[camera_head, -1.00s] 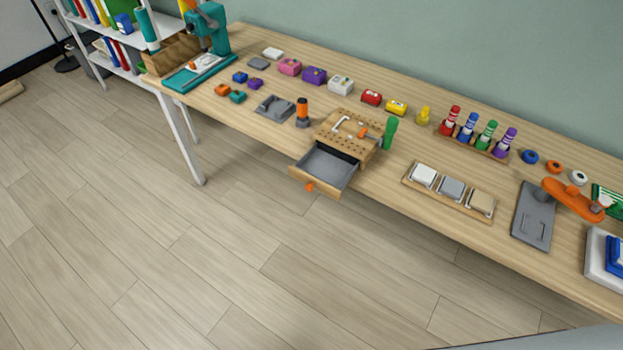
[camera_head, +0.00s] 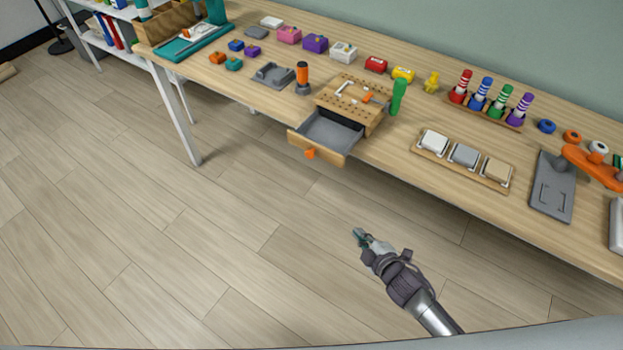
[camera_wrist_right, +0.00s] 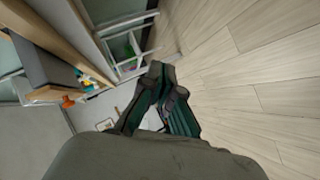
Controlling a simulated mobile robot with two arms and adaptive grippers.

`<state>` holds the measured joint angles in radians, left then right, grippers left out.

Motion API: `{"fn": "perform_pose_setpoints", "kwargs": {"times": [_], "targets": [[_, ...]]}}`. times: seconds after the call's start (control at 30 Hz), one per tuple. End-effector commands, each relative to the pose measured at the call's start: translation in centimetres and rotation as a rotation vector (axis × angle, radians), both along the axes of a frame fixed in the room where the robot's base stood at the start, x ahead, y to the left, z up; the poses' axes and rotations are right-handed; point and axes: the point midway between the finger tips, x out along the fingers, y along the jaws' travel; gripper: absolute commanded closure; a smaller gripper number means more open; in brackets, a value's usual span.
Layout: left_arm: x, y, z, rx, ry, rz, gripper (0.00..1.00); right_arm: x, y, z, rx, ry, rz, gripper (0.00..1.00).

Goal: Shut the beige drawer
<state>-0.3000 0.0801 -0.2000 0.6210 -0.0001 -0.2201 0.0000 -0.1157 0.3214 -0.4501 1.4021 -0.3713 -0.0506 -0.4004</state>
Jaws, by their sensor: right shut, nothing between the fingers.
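The beige drawer (camera_head: 322,143) stands pulled out from its small pegboard-topped cabinet (camera_head: 352,98) at the table's front edge. Its grey inside looks empty, and an orange knob (camera_head: 309,154) sits on its front. The orange knob also shows at the left in the right wrist view (camera_wrist_right: 68,101). My right gripper (camera_head: 358,236) is shut and empty, in front of the table and lower right of the drawer, apart from it. Its fingers show in the right wrist view (camera_wrist_right: 158,92). My left gripper is not in view.
A green upright handle (camera_head: 398,97) stands right of the cabinet, and an orange-topped post (camera_head: 302,78) stands left of it. A tray with three blocks (camera_head: 463,157) lies further right. The floor (camera_head: 230,260) before the table is clear.

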Motion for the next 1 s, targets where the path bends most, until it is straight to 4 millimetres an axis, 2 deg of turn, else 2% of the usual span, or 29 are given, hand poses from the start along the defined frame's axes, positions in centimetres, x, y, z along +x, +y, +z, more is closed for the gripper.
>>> {"fn": "perform_pose_setpoints", "kwargs": {"times": [0.03, 0.1, 0.13, 0.2, 0.3, 0.43, 0.53, 0.93, 1.0], "targets": [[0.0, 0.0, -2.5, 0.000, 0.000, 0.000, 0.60, 1.7, 2.3, 2.9, -0.048, -0.147, 0.106, 1.00], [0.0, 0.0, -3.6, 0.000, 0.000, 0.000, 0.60, 2.5, 5.0, 7.7, -0.108, -0.314, 0.218, 1.00], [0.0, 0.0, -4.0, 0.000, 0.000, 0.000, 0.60, 2.6, 6.0, 9.4, -0.130, -0.375, 0.257, 1.00], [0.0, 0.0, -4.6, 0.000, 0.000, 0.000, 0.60, 2.3, 7.7, 12.6, -0.169, -0.488, 0.325, 1.00], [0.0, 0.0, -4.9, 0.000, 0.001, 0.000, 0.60, 1.8, 9.1, 15.4, -0.202, -0.583, 0.377, 1.00], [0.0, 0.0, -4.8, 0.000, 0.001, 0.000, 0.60, 2.1, 10.0, 16.5, -0.214, -0.616, 0.394, 1.00], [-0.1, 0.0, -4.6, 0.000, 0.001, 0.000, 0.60, 3.2, 10.8, 16.6, -0.212, -0.615, 0.392, 1.00], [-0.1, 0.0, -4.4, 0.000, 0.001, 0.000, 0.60, 9.8, 15.8, 16.4, -0.208, -0.612, 0.390, 1.00], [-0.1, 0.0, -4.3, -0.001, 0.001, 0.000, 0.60, 10.7, 14.8, 16.2, -0.214, -0.609, 0.390, 1.00]]}}
